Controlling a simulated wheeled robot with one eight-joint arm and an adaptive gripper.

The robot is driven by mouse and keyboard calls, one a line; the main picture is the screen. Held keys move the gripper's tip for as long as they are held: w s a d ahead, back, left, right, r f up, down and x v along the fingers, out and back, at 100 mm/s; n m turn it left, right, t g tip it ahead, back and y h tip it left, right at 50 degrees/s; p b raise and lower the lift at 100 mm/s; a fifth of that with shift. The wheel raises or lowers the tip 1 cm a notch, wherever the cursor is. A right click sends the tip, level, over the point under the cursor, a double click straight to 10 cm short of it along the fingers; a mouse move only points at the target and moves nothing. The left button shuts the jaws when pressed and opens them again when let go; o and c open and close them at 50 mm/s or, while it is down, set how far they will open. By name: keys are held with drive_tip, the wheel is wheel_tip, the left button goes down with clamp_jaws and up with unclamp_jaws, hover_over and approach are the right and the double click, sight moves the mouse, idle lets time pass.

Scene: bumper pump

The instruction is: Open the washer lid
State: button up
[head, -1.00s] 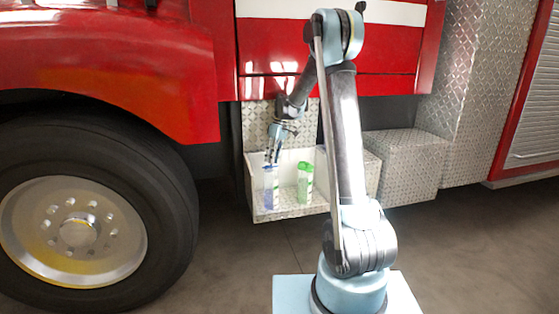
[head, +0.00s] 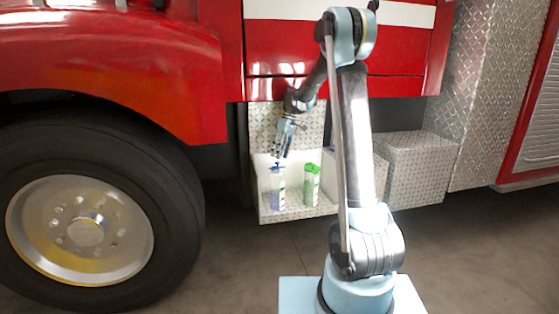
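My gripper (head: 281,156) is just above a clear bottle (head: 277,188) with a blue top. Its fingers point down and look slightly apart, with nothing seen between them. The bottle stands upright in an open diamond-plate compartment (head: 289,216) under the red truck body. A bottle with a green cap (head: 312,184) stands upright to its right. I cannot tell from the view which part is the washer lid.
The truck's large wheel (head: 95,230) fills the left. A closed diamond-plate box (head: 412,170) stands to the right of the compartment. My arm hides part of the compartment's right side. Grey floor (head: 235,265) lies open in front.

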drive_tip(key=v, duration=0.9)
